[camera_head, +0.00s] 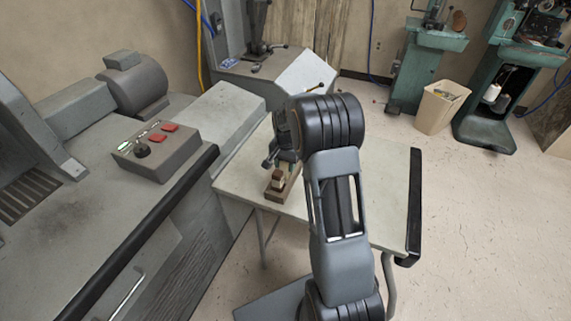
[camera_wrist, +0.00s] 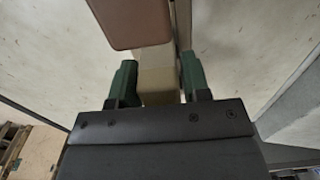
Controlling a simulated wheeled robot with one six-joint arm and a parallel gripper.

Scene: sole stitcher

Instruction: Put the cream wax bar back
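The cream wax bar (camera_wrist: 158,82) shows in the wrist view between the two green fingertips of my gripper (camera_wrist: 158,85). The fingers meet its left and right sides, so my gripper looks shut on it. In the head view my gripper (camera_head: 288,167) is low over the far part of a small wooden tray (camera_head: 284,192) on the table, and the bar cannot be made out clearly there. A brown-topped block (camera_head: 278,174) stands in the tray's near part. It fills the top of the wrist view (camera_wrist: 130,20). I cannot tell whether the cream bar rests in the tray.
The pale table (camera_head: 380,180) has clear room to the right of my arm. A grey machine with a control box (camera_head: 160,155) stands close on the left. Another grey machine (camera_head: 300,75) rises behind the table. A waste bin (camera_head: 440,108) stands on the floor beyond.

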